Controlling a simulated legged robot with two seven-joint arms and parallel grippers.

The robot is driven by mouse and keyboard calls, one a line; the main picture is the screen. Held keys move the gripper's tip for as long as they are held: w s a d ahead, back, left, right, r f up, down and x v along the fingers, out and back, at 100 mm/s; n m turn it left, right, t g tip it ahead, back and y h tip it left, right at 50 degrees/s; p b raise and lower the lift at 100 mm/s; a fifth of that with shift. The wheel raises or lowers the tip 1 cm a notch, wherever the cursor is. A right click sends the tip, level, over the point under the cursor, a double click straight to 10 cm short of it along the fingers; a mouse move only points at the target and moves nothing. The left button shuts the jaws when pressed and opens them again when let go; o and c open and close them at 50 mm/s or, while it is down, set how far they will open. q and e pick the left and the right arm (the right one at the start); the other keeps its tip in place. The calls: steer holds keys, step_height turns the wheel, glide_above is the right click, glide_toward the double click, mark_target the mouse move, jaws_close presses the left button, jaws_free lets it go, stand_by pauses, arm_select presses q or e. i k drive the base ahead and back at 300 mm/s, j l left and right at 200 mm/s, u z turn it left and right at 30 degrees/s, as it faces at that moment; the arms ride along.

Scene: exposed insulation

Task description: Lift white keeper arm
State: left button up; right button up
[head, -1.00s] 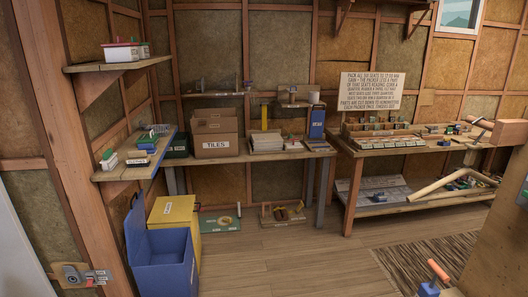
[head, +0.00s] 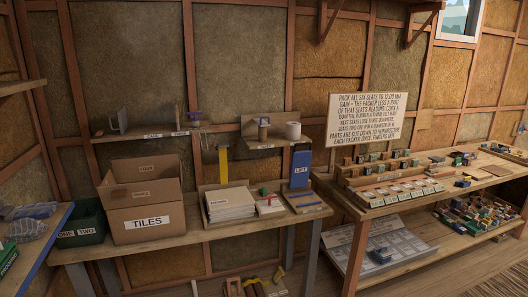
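I cannot pick out a white keeper arm for certain. A small white piece with a red upright part (head: 269,204) sits on the middle bench, beside the tray of papers. Just right of it a blue upright panel marked LIFT (head: 301,168) stands at the back of a small wooden board. Neither of my grippers is in view.
The middle bench (head: 205,238) holds an open cardboard box marked TILES (head: 146,205) and a paper tray (head: 229,203). A dark green bin (head: 82,226) is at left. A lettered sign (head: 382,120) stands behind the right bench (head: 465,182), crowded with small blocks.

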mark_target(261, 118)
steer(key=i+l, duration=0.15)
steer(key=i, duration=0.4)
steer(key=i+l+u, duration=0.1)
steer(key=i, duration=0.5)
steer(key=i+l+u, duration=0.15)
steer(key=i+l, duration=0.15)
steer(key=i+l+u, duration=0.15)
steer(key=i+l, duration=0.15)
steer(key=l, duration=0.15)
steer(key=i+l+u, duration=0.15)
steer(key=l, duration=0.25)
steer(key=i+l+u, duration=0.15)
steer(key=i+l, duration=0.2)
steer(key=l, duration=0.1)
